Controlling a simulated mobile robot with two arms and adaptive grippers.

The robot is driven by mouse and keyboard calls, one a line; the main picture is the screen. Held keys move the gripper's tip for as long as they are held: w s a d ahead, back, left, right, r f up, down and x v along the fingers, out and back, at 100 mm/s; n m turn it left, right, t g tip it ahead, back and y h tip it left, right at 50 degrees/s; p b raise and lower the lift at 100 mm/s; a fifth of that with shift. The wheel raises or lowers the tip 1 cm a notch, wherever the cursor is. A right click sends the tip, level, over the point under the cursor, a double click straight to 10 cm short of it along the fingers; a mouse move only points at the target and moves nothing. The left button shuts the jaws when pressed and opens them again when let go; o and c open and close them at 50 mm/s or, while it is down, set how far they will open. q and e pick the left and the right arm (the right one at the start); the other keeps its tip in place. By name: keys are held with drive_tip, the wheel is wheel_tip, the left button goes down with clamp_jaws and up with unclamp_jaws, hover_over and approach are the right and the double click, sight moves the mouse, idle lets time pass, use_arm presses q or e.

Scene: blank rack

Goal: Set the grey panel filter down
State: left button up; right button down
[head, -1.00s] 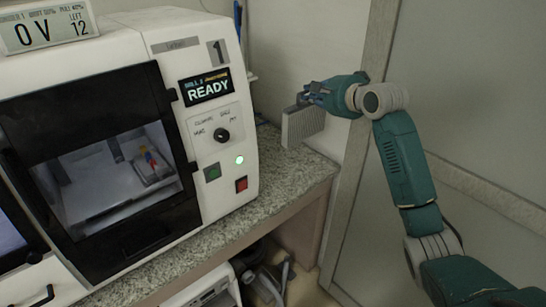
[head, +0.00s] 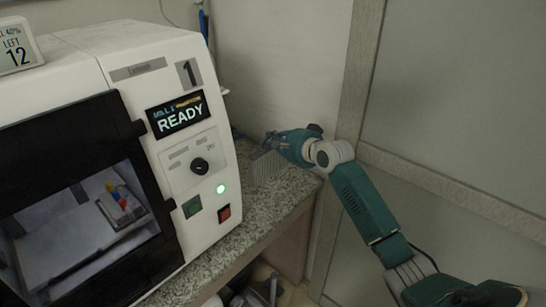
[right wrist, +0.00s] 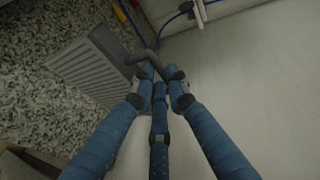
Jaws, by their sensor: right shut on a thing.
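The grey panel filter (head: 267,169) is a ribbed, light grey slab. It hangs below my right gripper (head: 271,140) over the back end of the speckled countertop, right of the white machine. In the right wrist view the fingers of my right gripper (right wrist: 157,78) are closed on the dark handle at the edge of the filter (right wrist: 92,68). The filter is very close to the countertop; I cannot tell whether its lower edge touches. My left gripper is not in view.
The white machine (head: 137,67) with a READY display stands left of the filter. The speckled countertop (head: 240,237) has a bare strip along its front. A wall and grey panels (head: 450,90) bound the right side. Blue cables (right wrist: 176,17) run at the back.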

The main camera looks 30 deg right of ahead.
sight(272, 156)
drive_tip(key=shift+f, duration=3.2)
drive_tip(key=shift+f, duration=0.15)
drive_tip(key=c, duration=1.7)
unclamp_jaws()
drive_tip(key=shift+s, duration=0.15)
drive_tip(key=v, duration=1.2)
